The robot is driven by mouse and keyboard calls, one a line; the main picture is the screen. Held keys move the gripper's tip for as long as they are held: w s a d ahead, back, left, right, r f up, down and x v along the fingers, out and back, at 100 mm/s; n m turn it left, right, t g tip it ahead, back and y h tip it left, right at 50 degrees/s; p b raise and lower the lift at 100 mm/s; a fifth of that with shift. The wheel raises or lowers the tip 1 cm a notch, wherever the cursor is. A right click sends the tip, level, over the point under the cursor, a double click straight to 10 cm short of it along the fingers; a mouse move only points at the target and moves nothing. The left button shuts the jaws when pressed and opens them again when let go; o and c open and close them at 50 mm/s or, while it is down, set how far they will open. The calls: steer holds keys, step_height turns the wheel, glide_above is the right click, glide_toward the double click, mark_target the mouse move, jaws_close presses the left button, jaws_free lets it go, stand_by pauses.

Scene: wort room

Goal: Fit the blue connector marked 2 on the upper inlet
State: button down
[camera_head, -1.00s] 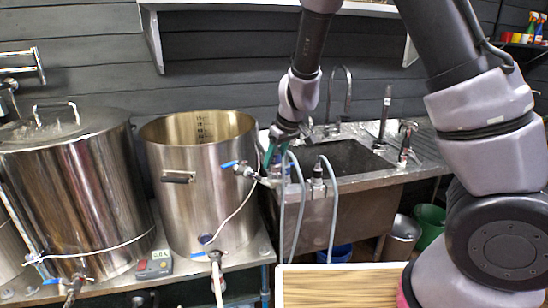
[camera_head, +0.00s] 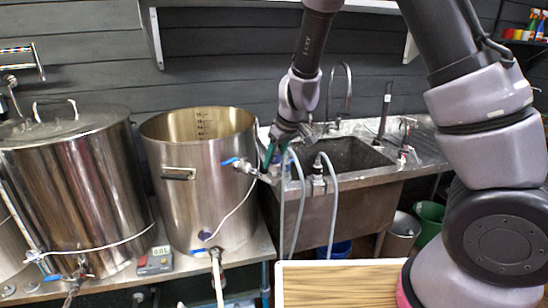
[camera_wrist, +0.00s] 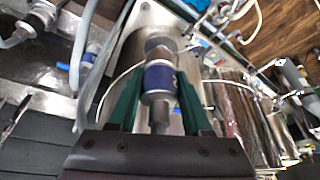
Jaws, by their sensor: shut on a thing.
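My gripper (camera_wrist: 158,100) has green fingers closed around a metal connector with a blue band (camera_wrist: 158,80) in the wrist view. No number is readable on the band. In the head view my gripper (camera_head: 275,150) points down at the sink's left edge, just right of the open steel pot (camera_head: 185,215). The upper inlet (camera_head: 242,165), a valve fitting with a blue handle, sticks out from that pot's upper right side, close to my gripper's left. The held connector is mostly hidden by the fingers there, and I cannot tell whether it touches the fitting.
A second connector with a grey hose (camera_head: 318,172) stands at the sink's front edge. The sink (camera_head: 350,155) is behind, with a tall tap. A lidded pot (camera_head: 80,200) and a small meter (camera_head: 155,262) are left. A wooden board (camera_head: 340,285) lies in front.

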steer(key=shift+f, duration=0.85)
steer(key=shift+c, duration=1.3)
jaws_free()
steer(key=v, duration=0.9)
steer(key=shift+s+r, duration=0.1)
steer(key=shift+r, duration=0.3)
steer(key=s+d+r+m+t+y, duration=0.1)
steer(key=s+d+r+m, duration=0.2)
steer(key=d+r, duration=0.35)
steer(key=s+d+r+m, duration=0.2)
steer(key=d+r+m, duration=0.1)
steer(key=d+r, duration=0.35)
steer(key=s+d+r+m+t+h, duration=0.2)
steer(key=s+d+r+m, duration=0.5)
steer(key=s, duration=0.5)
steer(key=d+t, duration=0.1)
steer(key=d, duration=0.1)
steer(key=shift+d, duration=0.25)
